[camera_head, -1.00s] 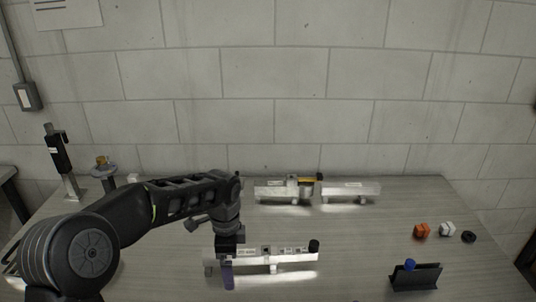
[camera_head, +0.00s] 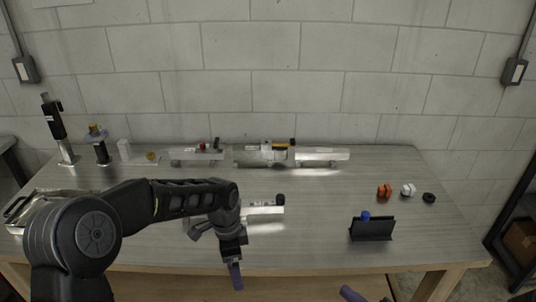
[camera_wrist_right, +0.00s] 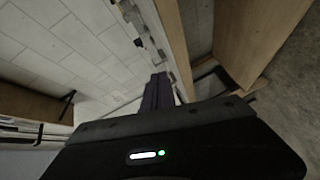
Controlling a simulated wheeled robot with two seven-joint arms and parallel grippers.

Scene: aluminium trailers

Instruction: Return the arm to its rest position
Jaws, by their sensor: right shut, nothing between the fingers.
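My right gripper (camera_head: 350,293) shows only as purple fingertips at the bottom edge of the head view, in front of the table's front edge. In the right wrist view its purple fingers (camera_wrist_right: 158,88) lie together, shut with nothing between them. The rest of my right arm is out of the head view. My left arm reaches in from the left, bent over the table. My left gripper (camera_head: 236,276) points down at the table's front edge. Its purple fingers are seen edge-on, so its opening is hidden. I see nothing held in it.
The grey table (camera_head: 320,225) carries aluminium trailer pieces (camera_head: 322,155) at the back and another trailer (camera_head: 265,211) behind my left gripper. A black holder (camera_head: 372,229) with a blue knob (camera_head: 365,216) stands right, near small orange (camera_head: 384,190), white and black parts. The right front is clear.

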